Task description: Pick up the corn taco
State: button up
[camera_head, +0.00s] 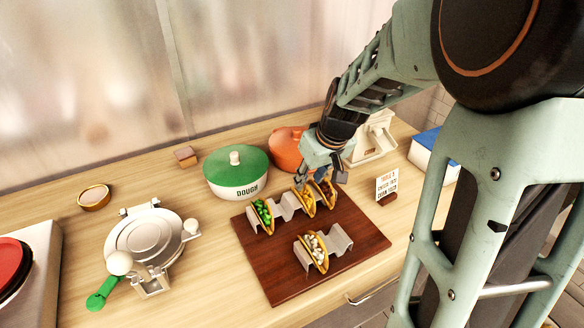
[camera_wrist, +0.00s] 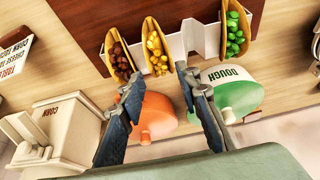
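The corn taco, with yellow filling, stands in the white wavy holder (camera_head: 285,205) between two other tacos. It shows in the head view (camera_head: 305,202) and near the top middle of the wrist view (camera_wrist: 156,50). My gripper (camera_head: 328,176) is over the back end of the holder, close to the brown-filled taco (camera_head: 326,193). In the wrist view my gripper (camera_wrist: 158,84) is open, with its two fingers wide apart and nothing between them. The corn taco lies just beyond the fingertips, roughly in line with the gap. The green-filled taco (camera_head: 262,215) sits at the holder's left end.
A second holder (camera_head: 340,240) with a white-filled taco (camera_head: 318,252) stands nearer on the brown board (camera_head: 280,290). The green dough pot (camera_head: 236,173), orange pot (camera_head: 287,146), a corn box (camera_wrist: 52,140) and a sign (camera_head: 386,186) stand close around. A press (camera_head: 150,238) is left.

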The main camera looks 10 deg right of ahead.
aim_at(304, 191)
jog(key=shift+w+p+x, duration=0.2)
jog(key=shift+p+x, duration=0.25)
jog(key=shift+x, duration=2.6)
jog(key=shift+r, duration=0.1)
jog(key=c, duration=0.8)
jog(key=shift+r, duration=0.15)
jog(key=shift+c, duration=0.2)
